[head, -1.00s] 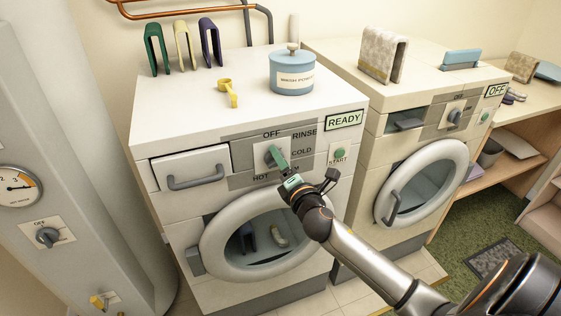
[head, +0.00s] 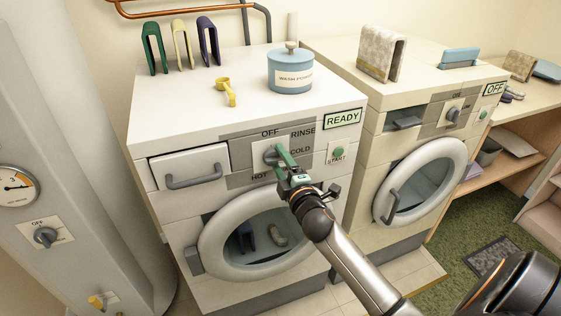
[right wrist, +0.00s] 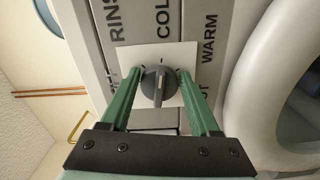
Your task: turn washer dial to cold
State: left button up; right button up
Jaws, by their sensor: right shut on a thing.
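The washer dial (head: 269,156) is a grey knob on a white plate, on the left machine's front panel. OFF, RINSE, COLD, WARM and HOT are printed around it. In the right wrist view the dial (right wrist: 158,86) sits between the green fingers, and its raised bar runs up and down, roughly in line with the COLD label (right wrist: 166,18). I cannot tell for sure which end is the pointer. My right gripper (head: 281,160) is shut on the dial, with one finger on each side of it (right wrist: 158,82). WARM is partly hidden by the gripper in the head view. My left gripper is not in view.
The left washer (head: 160,124) has a drawer handle (head: 196,178), a START button (head: 338,152) and a READY display (head: 342,119). Its round door (head: 212,245) is below my gripper. A second machine (head: 372,190) stands at the right. A blue wash powder tub (head: 290,74) and yellow scoop (head: 227,92) sit on top.

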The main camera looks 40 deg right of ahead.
dwell(0.4)
jog(key=o, duration=1.3)
jog(key=shift+o, duration=0.2)
jog(key=b+v, duration=0.1)
jog(key=v, duration=1.1)
jog(key=shift+s, duration=0.3)
